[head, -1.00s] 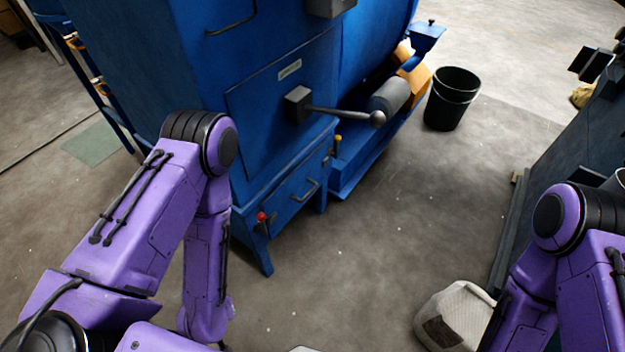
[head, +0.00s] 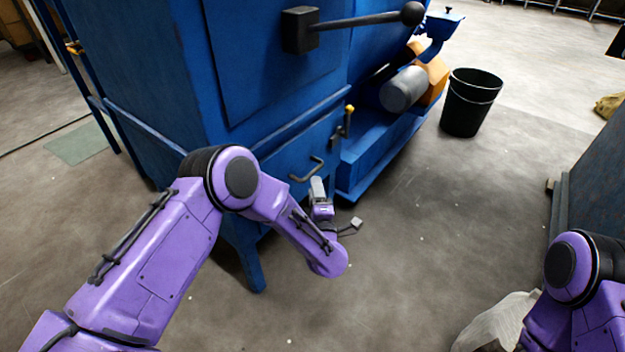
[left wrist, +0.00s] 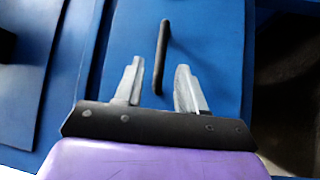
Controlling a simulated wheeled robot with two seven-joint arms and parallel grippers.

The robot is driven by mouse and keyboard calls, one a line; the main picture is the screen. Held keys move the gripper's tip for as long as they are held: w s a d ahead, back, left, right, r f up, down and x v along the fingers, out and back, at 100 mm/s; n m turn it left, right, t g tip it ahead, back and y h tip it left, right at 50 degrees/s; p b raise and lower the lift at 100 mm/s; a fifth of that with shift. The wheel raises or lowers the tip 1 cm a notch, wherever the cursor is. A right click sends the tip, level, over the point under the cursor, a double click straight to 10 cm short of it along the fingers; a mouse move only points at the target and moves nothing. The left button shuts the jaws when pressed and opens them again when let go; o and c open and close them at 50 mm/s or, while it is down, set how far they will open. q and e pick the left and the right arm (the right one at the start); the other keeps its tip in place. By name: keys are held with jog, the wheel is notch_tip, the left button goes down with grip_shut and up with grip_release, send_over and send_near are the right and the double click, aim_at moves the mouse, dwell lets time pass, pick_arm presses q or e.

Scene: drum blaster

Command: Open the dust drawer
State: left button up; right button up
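The dust drawer (head: 285,187) is a blue panel low on the blue machine, with a dark bar handle (head: 307,170). It looks closed, though my left arm covers part of it. In the left wrist view the handle (left wrist: 161,58) stands upright in the picture on the blue drawer front (left wrist: 205,45). My left gripper (head: 318,188) is just in front of the drawer, close to the handle. Its two grey fingers (left wrist: 158,83) are apart, with the handle's near end showing between them; contact cannot be told. My right gripper is out of view; only the right arm shows.
Above the drawer, a dark lever (head: 360,20) sticks out from the machine's door. A yellow-tipped latch (head: 348,112) is right of the drawer. A black bucket (head: 470,103) and a pale sack (head: 495,322) stand on the floor. The floor before the machine is clear.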

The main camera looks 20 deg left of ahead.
aim_at(312, 172)
pick_arm(q)
jog(key=b+x, duration=0.1)
jog(key=x, duration=0.5)
jog(key=shift+w+a+b, duration=0.15)
jog(key=shift+w+b, duration=0.15)
jog(key=shift+w, duration=0.1)
jog(key=shift+c, duration=0.3)
grip_shut()
